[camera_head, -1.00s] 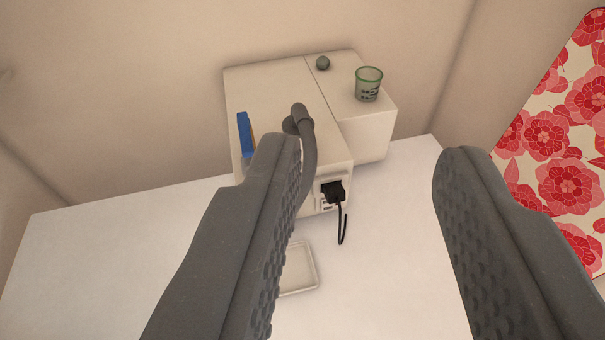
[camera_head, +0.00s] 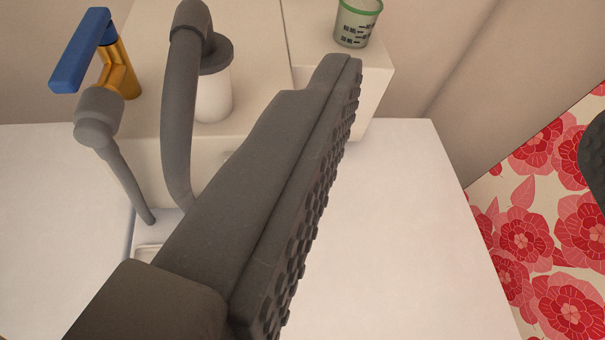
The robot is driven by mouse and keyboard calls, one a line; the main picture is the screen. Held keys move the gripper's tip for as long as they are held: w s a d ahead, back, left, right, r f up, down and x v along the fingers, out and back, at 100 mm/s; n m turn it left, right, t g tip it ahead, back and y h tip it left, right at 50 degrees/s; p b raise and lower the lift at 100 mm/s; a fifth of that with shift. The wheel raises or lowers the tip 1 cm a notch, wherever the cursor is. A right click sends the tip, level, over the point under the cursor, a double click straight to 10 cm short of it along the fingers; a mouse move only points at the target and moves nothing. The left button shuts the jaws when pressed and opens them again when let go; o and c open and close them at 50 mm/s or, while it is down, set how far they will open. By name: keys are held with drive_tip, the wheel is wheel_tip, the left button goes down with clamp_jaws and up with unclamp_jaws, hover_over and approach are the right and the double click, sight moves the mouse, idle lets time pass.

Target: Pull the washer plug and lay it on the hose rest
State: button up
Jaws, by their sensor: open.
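My gripper (camera_head: 465,110) is open and empty. Its left finger fills the middle of the view, and its right finger shows only at the right edge. The black plug and its socket on the front of the pale box (camera_head: 262,70) are out of sight now, probably behind the left finger. A small part of a shallow pale tray (camera_head: 146,252), which may be the hose rest, shows at the lower left on the white table. The rest of it is hidden behind my left finger and gripper body.
A blue-handled brass valve (camera_head: 118,68) with a grey hose (camera_head: 122,165) stands at upper left. A thicker grey hose (camera_head: 178,110) arches down beside a white cylinder (camera_head: 214,95). A green-rimmed cup (camera_head: 357,25) stands on the box. The white table (camera_head: 420,235) is clear between the fingers.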

drive_tip(key=w+a+f+n+g+y+p, duration=0.1)
drive_tip(key=a+f+y, duration=0.1)
drive_tip(key=f, duration=0.9)
drive_tip(key=w+a+f+n+g+y+p, duration=0.1)
drive_tip(key=a+f+n+y, duration=0.1)
drive_tip(key=f, duration=0.9)
drive_tip(key=a+y, duration=0.1)
drive_tip(key=y, duration=0.1)
drive_tip(key=shift+w+a+g+y, duration=0.2)
drive_tip(key=shift+g+y, duration=0.1)
drive_tip(key=shift+y, duration=0.1)
drive_tip(key=shift+f, duration=0.1)
drive_tip(key=shift+x, duration=4.45)
drive_tip(key=shift+p, duration=0.7)
